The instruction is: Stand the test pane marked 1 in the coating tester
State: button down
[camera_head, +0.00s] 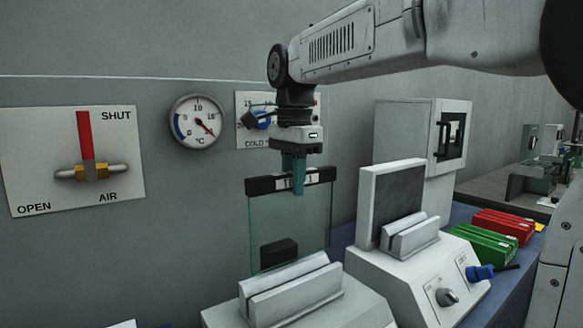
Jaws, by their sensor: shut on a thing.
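A clear greenish glass pane (290,225) hangs upright from my gripper (298,190). It has a black top band with a white label that reads 1, partly hidden by a finger. My gripper is shut on this band. The pane's lower edge is close to the slotted clamp (290,289) on a white machine (345,312) at the bottom; I cannot tell whether it is in the slot or behind it. A second white machine (415,278) to the right has a similar slotted clamp (410,235). I cannot tell which is the coating tester.
A dark-faced upright panel (395,204) stands behind the right clamp. Beyond are a white cabinet (415,115), red blocks (503,226) and green blocks (484,244) on the blue bench. A valve board (75,160) and a gauge (197,122) are on the left wall.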

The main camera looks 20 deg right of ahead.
aim_at(294, 226)
jog(key=shift+s+f, duration=0.1)
jog(key=shift+f, duration=4.8)
jog(key=c, duration=1.2)
grip_release()
notch_tip(294, 226, up, 8)
jog(key=shift+f, duration=0.1)
jog(key=s+d+f+n, duration=0.1)
jog(key=s+f+n, duration=0.4)
jog(key=s, duration=0.3)
jog(key=s+d+f+n+t, duration=0.1)
jog(key=s+f+n, duration=0.4)
jog(key=s, duration=0.3)
jog(key=s+f+n, duration=0.5)
jog(key=s, duration=0.4)
jog(key=shift+d+f+n, duration=0.25)
jog(key=shift+d+n, duration=0.15)
